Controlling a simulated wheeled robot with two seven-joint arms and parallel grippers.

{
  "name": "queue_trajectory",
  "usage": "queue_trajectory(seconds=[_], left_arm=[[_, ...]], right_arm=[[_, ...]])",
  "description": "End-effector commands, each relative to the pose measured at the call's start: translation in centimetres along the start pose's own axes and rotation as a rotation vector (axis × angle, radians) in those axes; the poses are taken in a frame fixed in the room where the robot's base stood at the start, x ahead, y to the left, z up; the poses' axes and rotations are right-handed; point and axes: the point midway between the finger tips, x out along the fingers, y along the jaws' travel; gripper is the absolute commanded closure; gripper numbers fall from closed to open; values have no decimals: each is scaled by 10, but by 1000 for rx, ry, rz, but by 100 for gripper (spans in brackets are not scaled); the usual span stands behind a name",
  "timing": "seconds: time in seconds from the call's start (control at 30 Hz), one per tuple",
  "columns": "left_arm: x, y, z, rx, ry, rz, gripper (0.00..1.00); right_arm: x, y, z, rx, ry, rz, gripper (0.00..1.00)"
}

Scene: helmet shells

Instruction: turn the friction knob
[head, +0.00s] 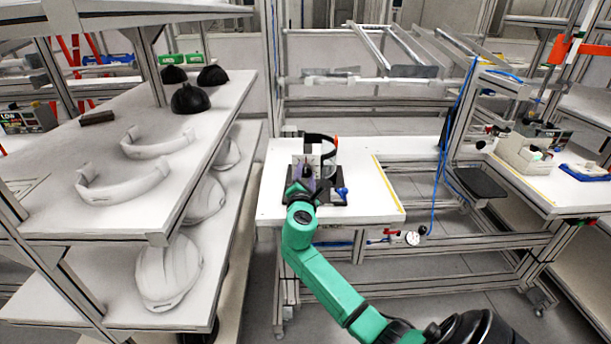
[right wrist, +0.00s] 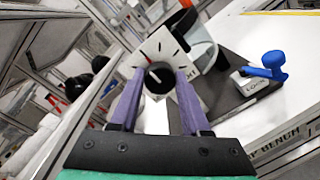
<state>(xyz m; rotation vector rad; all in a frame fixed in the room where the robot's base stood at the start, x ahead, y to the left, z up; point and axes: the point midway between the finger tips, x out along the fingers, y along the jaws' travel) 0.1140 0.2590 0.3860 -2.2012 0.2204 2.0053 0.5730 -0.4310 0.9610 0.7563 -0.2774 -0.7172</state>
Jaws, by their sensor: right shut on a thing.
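The friction knob (right wrist: 158,80) is a dark round knob with a pale pointer line, set in a white dial plate (right wrist: 163,52) with black tick marks and one red mark. In the right wrist view my right gripper (right wrist: 157,82) has its two purple fingers on either side of the knob, shut on it. In the head view my right gripper (head: 305,178) is at the front of the bench fixture (head: 330,197) and hides the knob. My left gripper is not in view.
The white bench top (head: 375,205) is clear to the right. Shelves with helmet shells (head: 168,270) stand at left.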

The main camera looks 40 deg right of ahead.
Motion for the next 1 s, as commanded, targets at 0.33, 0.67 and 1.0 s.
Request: queue_trajectory(seconds=[0.33,0.67,1.0], left_arm=[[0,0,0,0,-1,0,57],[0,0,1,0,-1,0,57],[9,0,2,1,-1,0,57]], right_arm=[[0,-1,-1,-1,1,-1,23],[-12,0,-2,-2,2,0,23],[-101,-3,-3,0,5,-2,23]])
